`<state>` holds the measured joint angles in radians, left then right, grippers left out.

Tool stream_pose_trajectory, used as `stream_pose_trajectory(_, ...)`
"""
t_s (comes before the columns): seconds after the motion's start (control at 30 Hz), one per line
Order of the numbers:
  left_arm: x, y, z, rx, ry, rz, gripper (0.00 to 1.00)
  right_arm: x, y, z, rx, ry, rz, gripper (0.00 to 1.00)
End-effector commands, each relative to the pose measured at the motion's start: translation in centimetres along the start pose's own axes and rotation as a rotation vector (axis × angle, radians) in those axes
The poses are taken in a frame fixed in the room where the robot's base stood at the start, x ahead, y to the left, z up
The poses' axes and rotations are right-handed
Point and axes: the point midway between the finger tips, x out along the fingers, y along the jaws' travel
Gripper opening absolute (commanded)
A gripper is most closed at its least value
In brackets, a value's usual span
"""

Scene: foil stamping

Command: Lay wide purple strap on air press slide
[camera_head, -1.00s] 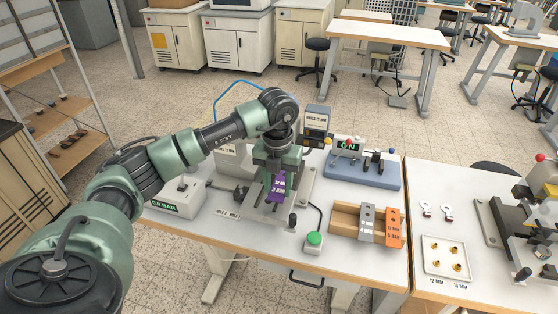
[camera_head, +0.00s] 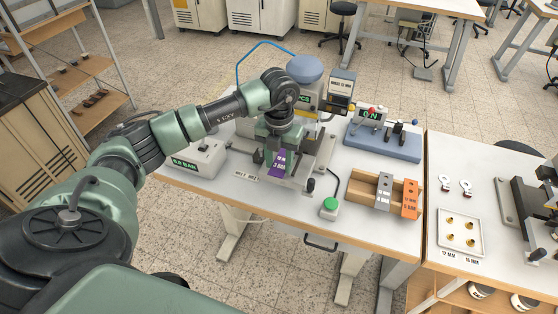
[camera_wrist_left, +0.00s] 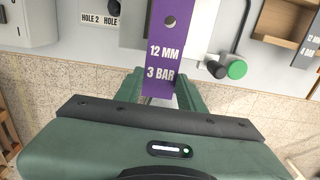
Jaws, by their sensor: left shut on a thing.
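The wide purple strap (camera_head: 279,163) is marked 12 MM, 3 BAR. It has a round hole near its far end, seen in the left wrist view (camera_wrist_left: 163,52). My left gripper (camera_head: 279,146) is shut on its near end; the fingers (camera_wrist_left: 160,92) show on both sides of it in the wrist view. The strap extends over the front of the air press (camera_head: 305,68), whose blue top rises behind my wrist. The press slide is mostly hidden by my gripper and strap; I cannot tell whether they touch. My right gripper is not in view.
A wooden tray (camera_head: 355,193) at right holds a grey strap (camera_head: 384,190) and an orange strap (camera_head: 410,198). A green button (camera_head: 330,204) stands near the front edge. A pressure box (camera_head: 196,158) is at left, and a blue-grey fixture (camera_head: 385,142) stands behind the tray.

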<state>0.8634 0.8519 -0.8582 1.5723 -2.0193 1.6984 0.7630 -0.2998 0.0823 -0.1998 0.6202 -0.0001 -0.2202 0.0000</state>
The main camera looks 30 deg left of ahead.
Motion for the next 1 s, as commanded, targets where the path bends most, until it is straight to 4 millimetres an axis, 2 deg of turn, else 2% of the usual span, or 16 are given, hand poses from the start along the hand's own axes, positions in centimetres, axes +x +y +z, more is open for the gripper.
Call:
stream_pose_trajectory(0.6, 5.1, 0.0, 0.0, 0.0, 0.0, 0.0, 0.01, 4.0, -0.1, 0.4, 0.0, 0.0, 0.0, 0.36)
stream_pose_trajectory(1.0, 6.0, 0.0, 0.0, 0.0, 0.0, 0.0, 0.01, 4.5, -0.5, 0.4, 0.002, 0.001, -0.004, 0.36)
